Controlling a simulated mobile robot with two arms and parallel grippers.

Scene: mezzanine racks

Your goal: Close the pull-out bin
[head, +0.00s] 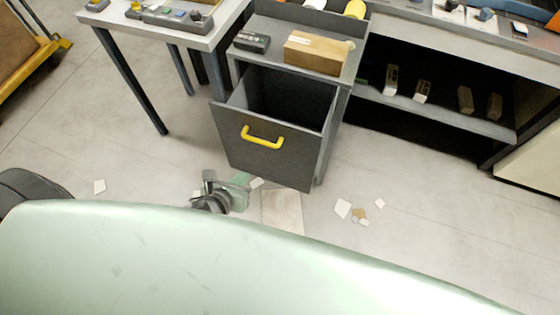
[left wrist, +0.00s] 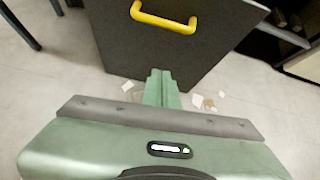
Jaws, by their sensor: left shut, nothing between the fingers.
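The pull-out bin (head: 272,158) is a dark grey bin with a yellow handle (head: 262,137) on its front. It stands open, tilted out of its grey cabinet, and its dark inside shows from above. In the left wrist view the bin front (left wrist: 170,55) fills the upper middle, with the yellow handle (left wrist: 163,20) near the top. My left gripper (head: 240,181) is low in front of the bin, below the handle. Its green fingers (left wrist: 160,88) are shut with nothing between them. I cannot tell whether the fingertips touch the bin front. My right gripper is not in view.
A cardboard box (head: 316,53) and a dark device (head: 252,41) lie on the cabinet top. A table (head: 160,30) stands left, a shelf unit (head: 440,109) right. Paper scraps (head: 343,208) litter the floor. A yellow cart (head: 28,45) is far left.

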